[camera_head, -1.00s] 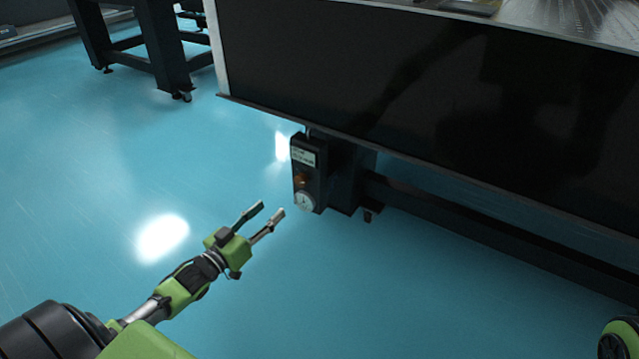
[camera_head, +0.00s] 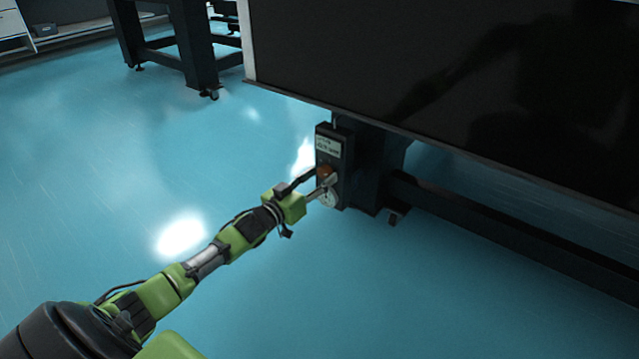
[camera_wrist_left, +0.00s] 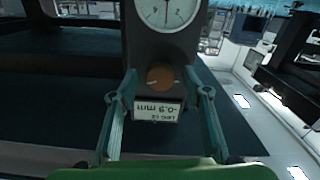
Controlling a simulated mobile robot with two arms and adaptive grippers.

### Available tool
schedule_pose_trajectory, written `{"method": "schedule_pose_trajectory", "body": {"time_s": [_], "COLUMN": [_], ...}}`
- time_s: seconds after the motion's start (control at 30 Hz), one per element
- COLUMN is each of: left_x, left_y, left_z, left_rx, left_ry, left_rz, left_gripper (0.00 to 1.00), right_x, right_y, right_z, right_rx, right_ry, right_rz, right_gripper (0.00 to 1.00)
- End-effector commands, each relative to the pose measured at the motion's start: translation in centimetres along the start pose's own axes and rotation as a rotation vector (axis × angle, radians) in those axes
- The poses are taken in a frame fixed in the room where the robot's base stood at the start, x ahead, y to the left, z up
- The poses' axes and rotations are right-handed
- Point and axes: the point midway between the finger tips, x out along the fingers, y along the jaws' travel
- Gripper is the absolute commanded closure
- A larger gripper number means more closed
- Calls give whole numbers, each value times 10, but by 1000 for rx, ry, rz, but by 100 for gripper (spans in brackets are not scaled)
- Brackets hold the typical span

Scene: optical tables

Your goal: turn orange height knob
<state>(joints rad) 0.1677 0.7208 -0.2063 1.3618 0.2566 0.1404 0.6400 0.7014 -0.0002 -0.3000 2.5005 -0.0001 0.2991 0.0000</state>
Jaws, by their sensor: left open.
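The orange height knob (camera_wrist_left: 160,77) is on the front of a dark control box (camera_head: 334,145) fixed at the table leg under the optical table's edge. The picture there is upside down. My left gripper (camera_head: 323,177) is open, with its fingertips at the box around the knob's height. I cannot tell whether the fingers touch the knob. My right gripper is not in view.
The large black side panel of the optical table (camera_head: 420,70) overhangs above the box. A dark lower beam (camera_head: 480,215) runs to the right from the leg. Another table's legs (camera_head: 190,50) stand at the back left. The blue floor is clear.

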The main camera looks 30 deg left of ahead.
Motion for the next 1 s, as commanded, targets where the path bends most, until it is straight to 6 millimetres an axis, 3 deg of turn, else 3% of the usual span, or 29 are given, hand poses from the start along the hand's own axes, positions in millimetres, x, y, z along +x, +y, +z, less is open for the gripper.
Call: {"method": "schedule_pose_trajectory", "body": {"time_s": [0.37, 0.5, 0.53, 1.0], "left_x": [4, 4, 4, 4], "left_y": [0, 0, 0, 0], "left_z": [0, 0, 0, -3], "left_rx": [1, 0, 0, 83], "left_ry": [-1, 0, 0, -1], "left_rz": [-1, 0, 0, -1], "left_gripper": [56, 92, 94, 94], "right_x": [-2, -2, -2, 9], "right_y": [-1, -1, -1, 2], "right_z": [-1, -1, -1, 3], "right_rx": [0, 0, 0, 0], "right_ry": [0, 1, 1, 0], "right_rz": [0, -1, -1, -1], "right_gripper": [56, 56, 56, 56]}}
